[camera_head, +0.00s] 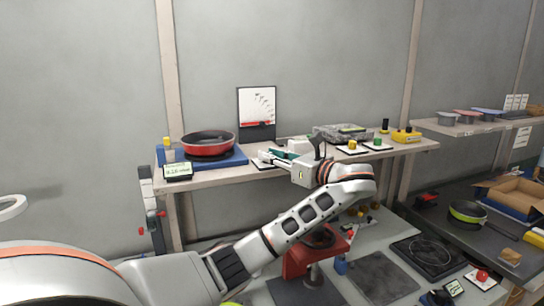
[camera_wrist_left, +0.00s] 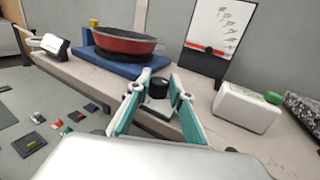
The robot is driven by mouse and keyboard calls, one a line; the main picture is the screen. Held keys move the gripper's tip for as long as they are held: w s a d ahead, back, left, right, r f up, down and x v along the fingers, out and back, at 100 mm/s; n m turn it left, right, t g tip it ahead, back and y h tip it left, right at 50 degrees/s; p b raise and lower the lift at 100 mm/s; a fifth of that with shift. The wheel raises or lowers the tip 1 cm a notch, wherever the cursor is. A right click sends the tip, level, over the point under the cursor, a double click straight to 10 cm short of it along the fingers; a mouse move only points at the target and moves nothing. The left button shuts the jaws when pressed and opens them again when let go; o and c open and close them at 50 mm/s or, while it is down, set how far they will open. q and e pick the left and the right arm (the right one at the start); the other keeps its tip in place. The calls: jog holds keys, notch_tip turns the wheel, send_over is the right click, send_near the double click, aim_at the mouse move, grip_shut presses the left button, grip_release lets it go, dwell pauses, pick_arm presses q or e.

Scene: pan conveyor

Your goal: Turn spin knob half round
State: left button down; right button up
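A small black knob (camera_wrist_left: 158,88) on a pale base stands on the wooden shelf, seen in the left wrist view. My left gripper (camera_wrist_left: 157,82) has its two teal-padded fingers apart, one on each side of the knob. I see no clear contact between fingers and knob. In the head view my left gripper (camera_head: 268,156) reaches over the shelf's front, below the board with the red bar (camera_head: 256,115). The knob is too small and covered to make out there. My right gripper is not in view.
A red pan (camera_head: 208,143) sits on a blue stand (camera_head: 240,155) left of the gripper, with a small display (camera_head: 178,171) in front. A red machine (camera_head: 300,262) and dark mats lie on the lower table.

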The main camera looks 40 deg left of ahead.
pick_arm(q)
jog(key=shift+m+t, duration=0.4)
jog(key=shift+t, duration=0.2)
